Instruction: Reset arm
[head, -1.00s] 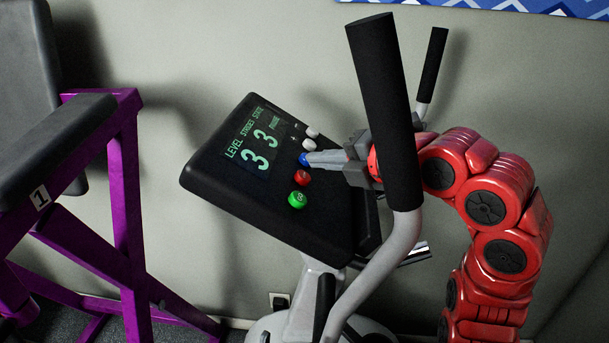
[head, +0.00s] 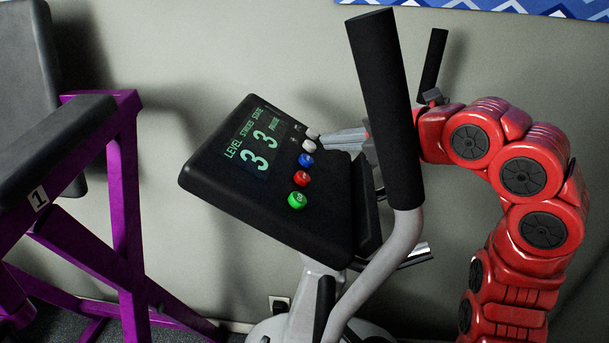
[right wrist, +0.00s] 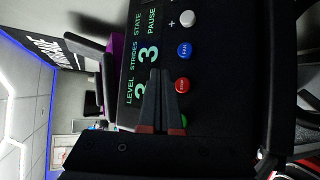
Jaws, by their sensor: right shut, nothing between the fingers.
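My right gripper (head: 324,138) is shut and empty. The blue button (head: 306,160), red button (head: 300,179) and green button (head: 297,200) are uncovered. The display (head: 256,148) reads level 3, strides 3, state PAUSE. In the right wrist view the shut fingers (right wrist: 160,75) point at the console, with the blue button (right wrist: 184,50) and red button (right wrist: 183,85) to their right. My left gripper is not in view.
A thick black upright handle (head: 387,110) stands in front of my right wrist, and a thinner black handle (head: 432,65) is behind it. A purple-framed bench (head: 125,190) stands at the left. The grey wall (head: 250,50) is close behind.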

